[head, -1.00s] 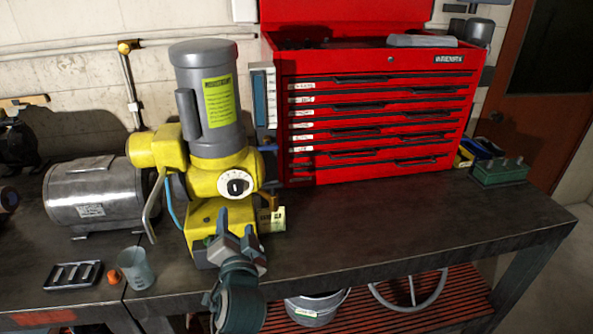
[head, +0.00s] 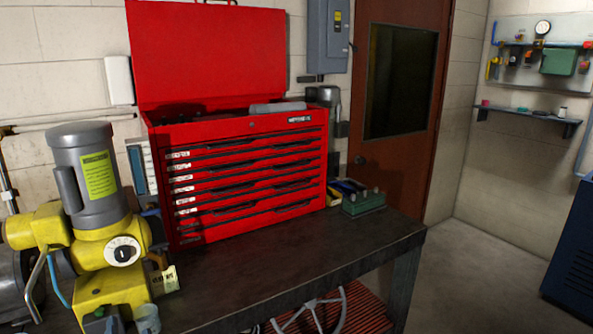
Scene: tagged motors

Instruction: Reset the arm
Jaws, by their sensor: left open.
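My left gripper (head: 125,319) shows only at its fingertips, at the bottom left edge of the head view. Its two grey tips are apart, with nothing seen between them. They are in front of the lower part of a yellow and grey motor unit (head: 98,195), which has a white dial and a yellow-green label. Whether they touch it I cannot tell. The rest of the left arm is below the picture. My right gripper is not in view.
A red tool chest (head: 240,180) with its lid up stands on the dark workbench (head: 290,258). A green block holder (head: 364,203) sits near the bench's right end. The bench front is mostly clear. A door (head: 400,100) and open floor are right.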

